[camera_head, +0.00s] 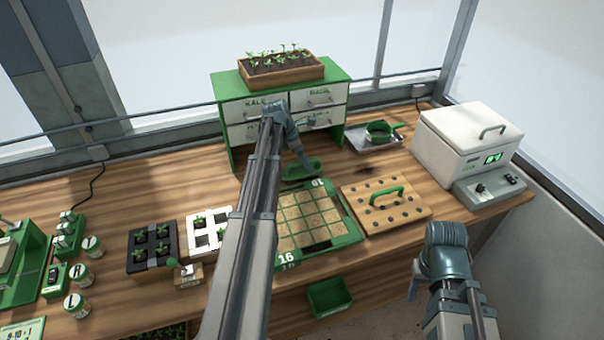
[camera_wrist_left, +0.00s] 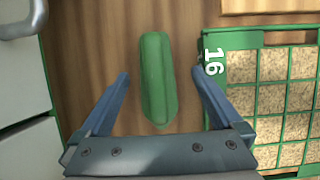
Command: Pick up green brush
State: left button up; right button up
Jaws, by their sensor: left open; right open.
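The green brush (camera_wrist_left: 158,80) is a long, rounded green piece lying on the wooden bench, as the left wrist view shows. In the head view it appears (camera_head: 303,170) in front of the green drawer cabinet, at the far edge of the seed tray. My left gripper (camera_wrist_left: 160,73) is open above it, with one finger on each side and gaps between them and the brush. In the head view my left gripper (camera_head: 301,158) points down at the brush. My right gripper (camera_head: 412,289) is open and empty near the front right of the bench.
The seed tray (camera_wrist_left: 214,95) with its green frame lies close beside the brush. The cabinet (camera_head: 338,88) stands behind. A wooden dibber board (camera_head: 418,208), metal tray (camera_head: 372,143) and white machine (camera_head: 463,138) are to the right; seedling blocks (camera_head: 150,266) are left.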

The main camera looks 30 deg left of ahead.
aim_at(301, 170)
pick_arm(q)
jog(key=b+x, duration=0.3)
jog(key=a+b+x, duration=0.1)
jog(key=x, duration=0.1)
jog(key=shift+w+d+f+b, duration=0.1)
jog(key=shift+f+b, duration=0.15)
jog(key=shift+b, duration=0.15)
jog(key=shift+r, duration=0.1)
jog(key=shift+c, duration=0.3)
jog(key=c, duration=1.4)
